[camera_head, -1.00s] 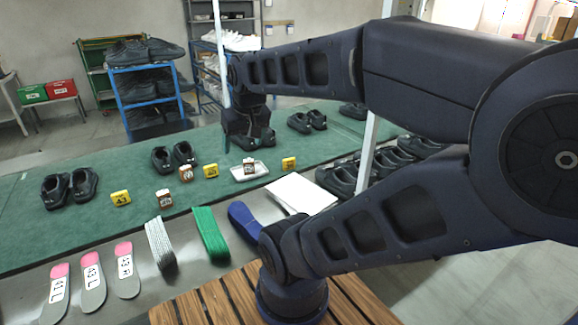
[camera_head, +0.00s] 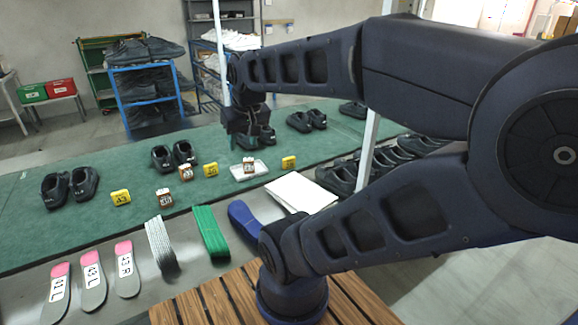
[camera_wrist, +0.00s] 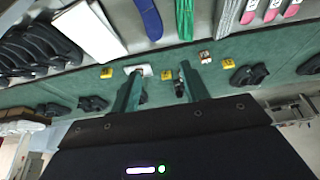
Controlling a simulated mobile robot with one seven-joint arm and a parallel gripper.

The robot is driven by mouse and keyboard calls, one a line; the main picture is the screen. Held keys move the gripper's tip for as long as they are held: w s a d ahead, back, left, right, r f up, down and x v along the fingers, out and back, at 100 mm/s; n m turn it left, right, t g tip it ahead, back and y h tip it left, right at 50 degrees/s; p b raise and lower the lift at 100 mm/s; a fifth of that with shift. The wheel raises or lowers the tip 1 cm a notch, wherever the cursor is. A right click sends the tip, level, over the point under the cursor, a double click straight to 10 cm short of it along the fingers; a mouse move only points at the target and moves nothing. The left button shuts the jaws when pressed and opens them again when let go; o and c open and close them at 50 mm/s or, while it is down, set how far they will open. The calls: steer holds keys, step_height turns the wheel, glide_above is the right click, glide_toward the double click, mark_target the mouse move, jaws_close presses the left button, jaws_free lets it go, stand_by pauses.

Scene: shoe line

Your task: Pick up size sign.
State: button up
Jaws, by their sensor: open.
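Several small size signs stand on the green table. The yellow ones are at the left (camera_head: 121,197), middle (camera_head: 211,170) and right (camera_head: 289,162). Brown-and-white ones are at the front (camera_head: 165,198), behind it (camera_head: 186,173) and at a white tray (camera_head: 249,168). Which sign is meant cannot be told. My gripper (camera_head: 248,140) is above the table, behind the tray. A brown-and-white sign (camera_wrist: 205,57) shows beyond the right finger.
Black shoe pairs stand at the left (camera_head: 70,188), middle (camera_head: 174,157) and back right (camera_head: 307,121). Insoles (camera_head: 93,282), grey laces (camera_head: 160,245), green laces (camera_head: 210,233), a blue item (camera_head: 243,217) and white paper (camera_head: 300,192) lie in front.

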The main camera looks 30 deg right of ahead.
steer(key=w+d+n+g, duration=0.1)
steer(key=w+d+n, duration=0.45)
steer(key=w, duration=1.05)
steer(key=n+g+h, duration=0.4)
steer(key=n, duration=0.7)
glide_above(288, 158)
steer(key=a, duration=0.3)
steer(key=f, duration=3.3)
steer(key=shift+w+d, duration=0.1)
steer(key=shift+w, duration=0.15)
steer(key=shift+d+f+h, duration=0.25)
steer(key=shift+f+h, duration=0.05)
steer(key=shift+f, duration=0.05)
steer(key=x, duration=0.4)
steer(key=shift+f, duration=0.1)
steer(key=shift+x, duration=3.1)
steer(key=shift+s+a, duration=0.2)
jaws_close()
step_height(288, 158, up, 20)
